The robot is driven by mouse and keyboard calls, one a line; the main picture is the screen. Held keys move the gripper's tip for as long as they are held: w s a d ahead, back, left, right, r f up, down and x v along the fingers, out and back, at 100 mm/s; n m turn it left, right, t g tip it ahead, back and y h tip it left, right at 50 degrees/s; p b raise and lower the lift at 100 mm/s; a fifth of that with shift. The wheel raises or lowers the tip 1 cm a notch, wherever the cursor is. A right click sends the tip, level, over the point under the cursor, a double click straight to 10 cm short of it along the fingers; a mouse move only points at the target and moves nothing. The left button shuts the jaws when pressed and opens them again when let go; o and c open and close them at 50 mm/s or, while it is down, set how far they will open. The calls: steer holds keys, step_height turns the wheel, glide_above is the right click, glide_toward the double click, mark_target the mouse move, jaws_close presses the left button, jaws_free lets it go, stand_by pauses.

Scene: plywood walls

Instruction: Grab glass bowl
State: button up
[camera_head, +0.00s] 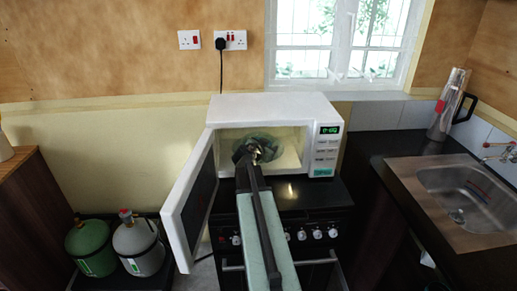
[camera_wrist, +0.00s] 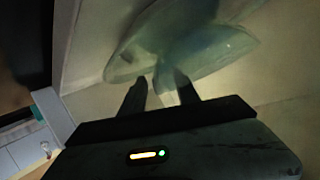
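The glass bowl is pale green and see-through, and sits inside the open microwave (camera_head: 265,107). In the head view the bowl (camera_head: 262,138) is partly hidden behind my gripper (camera_head: 252,153). In the wrist view the bowl (camera_wrist: 205,50) fills the upper middle, with its rim just beyond my fingertips. My gripper (camera_wrist: 160,82) has its two dark fingers apart, with a gap between them. The fingertips overlap the bowl's near edge in the picture; I cannot tell whether they touch it or whether the rim is between them.
The microwave door (camera_head: 191,203) stands open left of my arm. The microwave sits on a black stove (camera_head: 325,197). A sink (camera_head: 468,195) and a steel kettle (camera_head: 447,105) are at right. Green and grey gas cylinders (camera_head: 138,245) stand at lower left.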

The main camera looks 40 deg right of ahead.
steer(key=shift+w+d+f, duration=0.15)
steer(key=shift+d+f, duration=0.1)
steer(key=shift+d, duration=0.2)
steer(key=shift+r, duration=0.1)
steer(key=shift+a, duration=0.1)
jaws_close()
stand_by(0.9)
